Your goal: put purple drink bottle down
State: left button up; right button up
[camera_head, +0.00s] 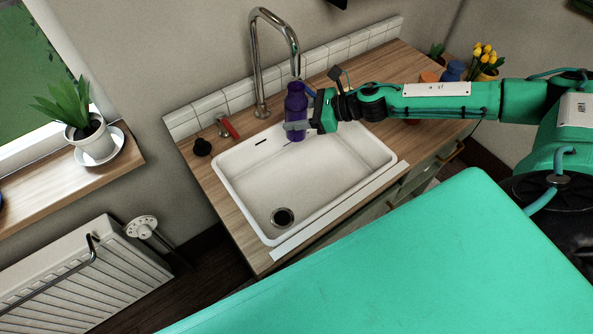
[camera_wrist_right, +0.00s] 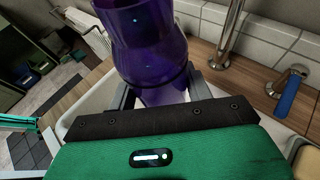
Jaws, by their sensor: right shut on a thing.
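The purple drink bottle (camera_head: 296,104) is upright in the head view, over the back part of the white sink (camera_head: 300,190). My right gripper (camera_head: 296,125) is shut on it, coming from the right. In the right wrist view the bottle (camera_wrist_right: 150,45) stands between the two grey fingers of my gripper (camera_wrist_right: 152,92), and its top is cut off by the frame. I cannot tell whether the bottle's base touches the sink or hangs above it. My left gripper is not in view.
A curved metal tap (camera_head: 257,70) rises just behind the bottle, with a red-handled valve (camera_head: 228,127) to its left. A dark round object (camera_head: 202,147) sits on the wooden counter (camera_head: 232,212). Yellow tulips (camera_head: 485,56) stand at the back right. The sink floor looks empty.

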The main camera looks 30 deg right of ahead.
notch_tip(320, 180, down, 20)
jog(key=shift+r, duration=0.25)
jog(key=shift+b, duration=0.3)
jog(key=shift+f, duration=0.2)
jog(key=o, duration=1.1)
jog(key=shift+r, duration=0.1)
